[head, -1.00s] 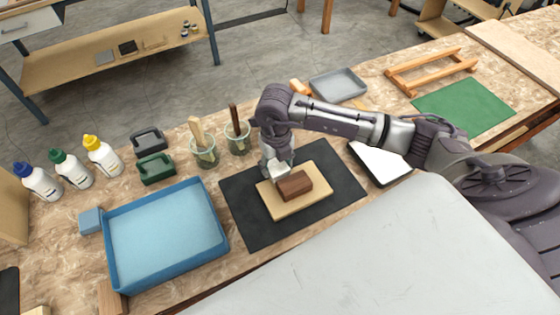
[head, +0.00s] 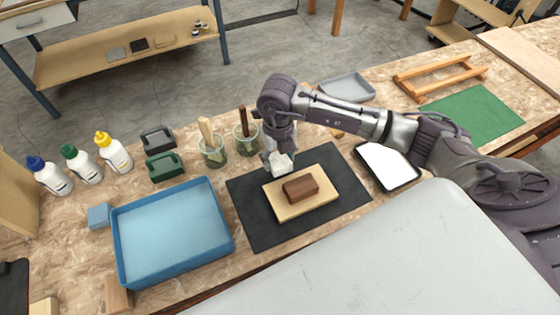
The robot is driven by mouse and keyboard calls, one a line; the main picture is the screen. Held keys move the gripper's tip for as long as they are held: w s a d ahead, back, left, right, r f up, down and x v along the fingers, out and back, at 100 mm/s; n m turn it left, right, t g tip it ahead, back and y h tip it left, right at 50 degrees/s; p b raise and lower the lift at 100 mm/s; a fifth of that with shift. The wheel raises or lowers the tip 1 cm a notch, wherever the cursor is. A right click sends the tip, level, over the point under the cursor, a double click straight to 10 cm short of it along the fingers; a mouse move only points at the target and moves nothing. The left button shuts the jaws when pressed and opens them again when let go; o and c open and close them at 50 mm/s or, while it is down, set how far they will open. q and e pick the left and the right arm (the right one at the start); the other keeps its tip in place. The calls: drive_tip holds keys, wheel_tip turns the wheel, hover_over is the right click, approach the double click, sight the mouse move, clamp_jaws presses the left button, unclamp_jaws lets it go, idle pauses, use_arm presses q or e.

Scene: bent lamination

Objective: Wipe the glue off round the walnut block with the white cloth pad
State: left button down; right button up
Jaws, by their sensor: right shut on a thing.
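The walnut block (head: 300,189) lies flat on a pale wooden board (head: 288,213), which rests on a black mat (head: 252,232). My right gripper (head: 277,155) comes down behind the block and is shut on the white cloth pad (head: 281,164). The pad is at the far edge of the board, beyond the block's far left side. I cannot tell whether the pad touches the board. No glue can be made out around the block at this size. My left gripper is not in view.
A blue tray (head: 118,246) stands left of the mat. Two glass jars with brushes (head: 212,152) (head: 246,140) stand behind it. Bottles (head: 114,153) and clamp-like dark blocks (head: 165,167) are at the left. A white-topped tray (head: 388,166) lies right of the mat.

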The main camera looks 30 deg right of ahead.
drive_tip(key=shift+w+r+p, duration=0.1)
drive_tip(key=shift+r+p, duration=2.2)
drive_tip(key=shift+r, duration=1.35)
drive_tip(key=n, duration=0.2)
drive_tip(key=r+n, duration=0.1)
drive_tip(key=shift+s+a+n, duration=0.2)
drive_tip(key=shift+s+n, duration=0.05)
drive_tip(key=shift+n, duration=0.05)
drive_tip(key=s+a+r+n+b, duration=0.1)
drive_tip(key=s+r+n, duration=0.2)
drive_tip(key=n, duration=1.3)
drive_tip(key=s+a+r+n+b, duration=0.1)
drive_tip(key=s+r+n, duration=0.2)
drive_tip(key=n, duration=1.4)
drive_tip(key=shift+s+a+r+b, duration=0.25)
drive_tip(key=shift+s+b, duration=0.15)
drive_tip(key=shift+s, duration=0.8)
